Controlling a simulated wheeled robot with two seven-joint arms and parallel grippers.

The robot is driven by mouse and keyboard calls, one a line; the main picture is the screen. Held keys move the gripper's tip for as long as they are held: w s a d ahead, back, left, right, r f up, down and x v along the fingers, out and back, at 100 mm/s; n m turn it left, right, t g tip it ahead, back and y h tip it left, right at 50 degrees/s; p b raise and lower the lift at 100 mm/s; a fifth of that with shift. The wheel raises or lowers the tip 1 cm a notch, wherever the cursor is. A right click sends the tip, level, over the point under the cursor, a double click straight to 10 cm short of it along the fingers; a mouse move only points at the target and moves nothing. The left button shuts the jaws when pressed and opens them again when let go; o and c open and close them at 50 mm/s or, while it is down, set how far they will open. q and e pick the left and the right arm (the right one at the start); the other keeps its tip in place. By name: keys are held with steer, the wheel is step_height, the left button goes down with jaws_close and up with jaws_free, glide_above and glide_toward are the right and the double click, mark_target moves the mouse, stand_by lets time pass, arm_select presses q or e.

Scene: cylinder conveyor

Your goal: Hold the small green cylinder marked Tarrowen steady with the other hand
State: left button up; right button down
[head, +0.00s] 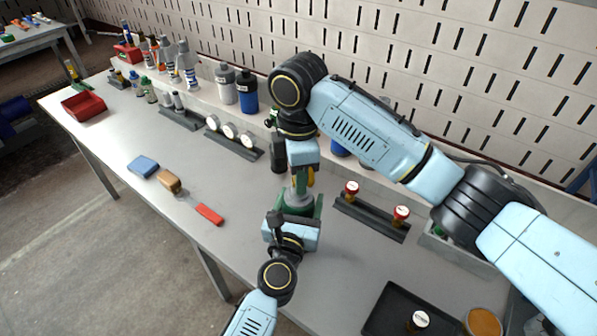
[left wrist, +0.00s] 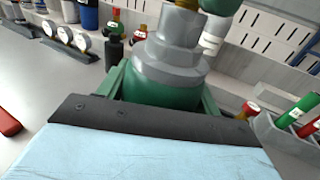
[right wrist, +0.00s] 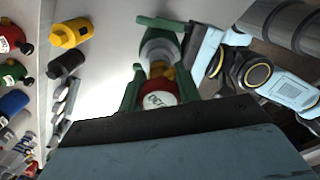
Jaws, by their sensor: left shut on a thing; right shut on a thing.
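The small green cylinder (left wrist: 160,92) stands upright in the left wrist view, with a stepped grey collar and neck; no marking on it is readable. My left gripper (head: 294,207) is shut on it from the front, its green fingers on both sides of the body. My right gripper (head: 300,180) is directly above, pointing down. It is shut on a red valve fitting (right wrist: 157,96) with a white round face and a brass part. That fitting lines up over the cylinder's grey collar (right wrist: 160,47); I cannot tell whether it touches. In the head view the grippers largely hide both.
A dark rack (head: 372,218) with two red-topped fittings is just right of the grippers. A rack of white gauges (head: 234,140) is at back left. A brush (head: 208,213), blue block (head: 143,165) and red bin (head: 83,106) lie left. A black tray (head: 385,312) is front right.

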steer(key=m, duration=0.3)
steer(key=shift+m, duration=0.3)
steer(key=shift+m, duration=0.8)
steer(key=m, duration=0.4)
steer(key=shift+m, duration=0.6)
steer(key=m, duration=0.5)
